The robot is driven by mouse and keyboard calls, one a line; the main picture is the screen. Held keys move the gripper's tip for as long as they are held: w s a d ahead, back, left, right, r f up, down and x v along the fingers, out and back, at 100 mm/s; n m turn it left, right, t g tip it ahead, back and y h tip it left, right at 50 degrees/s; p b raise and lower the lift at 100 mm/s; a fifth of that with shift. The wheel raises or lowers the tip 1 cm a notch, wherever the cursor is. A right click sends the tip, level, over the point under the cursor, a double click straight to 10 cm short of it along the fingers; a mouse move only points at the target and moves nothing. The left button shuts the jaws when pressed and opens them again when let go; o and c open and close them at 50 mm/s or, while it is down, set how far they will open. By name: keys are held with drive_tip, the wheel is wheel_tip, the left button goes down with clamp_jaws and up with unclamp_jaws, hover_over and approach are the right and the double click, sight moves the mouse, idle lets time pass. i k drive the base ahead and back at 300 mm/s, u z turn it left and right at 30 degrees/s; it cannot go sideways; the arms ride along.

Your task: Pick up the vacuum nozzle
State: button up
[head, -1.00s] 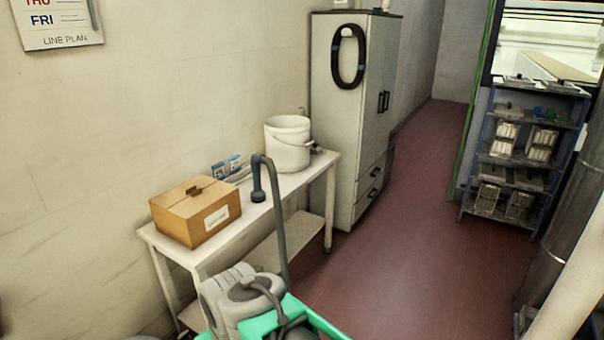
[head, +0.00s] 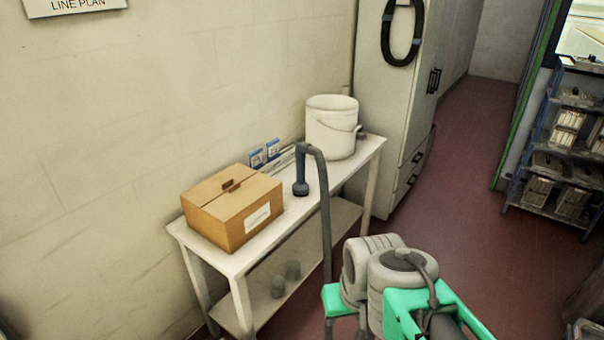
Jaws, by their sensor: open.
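The vacuum nozzle (head: 301,187) is a dark grey head on a bent grey tube in the head view. My gripper (head: 346,328) is at the bottom, below the green part of my arm, partly cut off by the frame edge. It looks open and empty, low and to the right of the nozzle and apart from it.
The white table (head: 205,251) holds the cardboard box (head: 225,222), a white bucket (head: 331,130) and small blue-marked cards (head: 265,153). Faint cups (head: 285,278) stand on its lower shelf. A tall cabinet (head: 385,110) stands behind. Red floor (head: 470,190) is open to the right, before a rack (head: 555,170).

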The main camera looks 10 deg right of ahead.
sight(301, 187)
drive_tip(key=z, duration=1.2)
drive_tip(key=i, duration=1.4)
drive_tip(key=u, duration=3.55)
drive_tip(key=i, duration=0.5)
drive_tip(key=u, duration=0.05)
